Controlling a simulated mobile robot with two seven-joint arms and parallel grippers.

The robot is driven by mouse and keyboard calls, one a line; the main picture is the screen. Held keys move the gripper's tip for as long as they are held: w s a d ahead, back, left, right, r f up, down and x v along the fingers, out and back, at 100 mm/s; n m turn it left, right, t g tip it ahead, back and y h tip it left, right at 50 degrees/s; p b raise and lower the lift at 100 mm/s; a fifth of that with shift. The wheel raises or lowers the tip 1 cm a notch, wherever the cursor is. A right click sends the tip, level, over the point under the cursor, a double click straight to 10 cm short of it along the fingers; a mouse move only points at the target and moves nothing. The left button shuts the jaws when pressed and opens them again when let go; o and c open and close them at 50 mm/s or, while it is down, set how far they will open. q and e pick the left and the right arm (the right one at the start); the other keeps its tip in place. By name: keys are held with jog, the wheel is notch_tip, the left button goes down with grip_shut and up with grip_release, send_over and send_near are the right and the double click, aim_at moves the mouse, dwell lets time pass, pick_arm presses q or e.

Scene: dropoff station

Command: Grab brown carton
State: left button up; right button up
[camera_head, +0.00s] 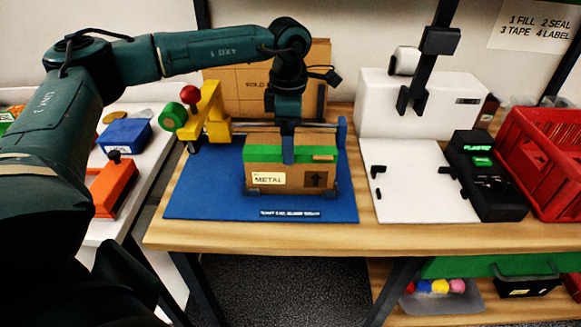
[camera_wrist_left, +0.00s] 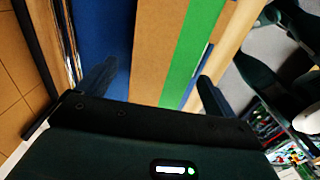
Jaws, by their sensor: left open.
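The brown carton (camera_head: 299,180) stands upright on a blue mat (camera_head: 202,185). It has a green band along its top, a "METAL" label and an arrow on its front. My left gripper (camera_head: 288,142) reaches down over the carton from above, with one finger in front of its upper front face. In the left wrist view, the open fingers of my left gripper (camera_wrist_left: 156,72) lie to either side of the carton (camera_wrist_left: 150,45) and its green band. I cannot tell whether either finger touches it. My right gripper is out of view.
A white machine (camera_head: 420,180), a black device (camera_head: 490,185) and a red crate (camera_head: 550,150) stand to the right. A blue box (camera_head: 124,134) and an orange tool (camera_head: 115,187) lie left.

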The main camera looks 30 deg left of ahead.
aim_at(296, 179)
pick_arm(q)
notch_tip(296, 179, down, 4)
jog(key=shift+d+f, duration=0.15)
jog(key=shift+c, duration=0.3)
jog(key=c, duration=1.4)
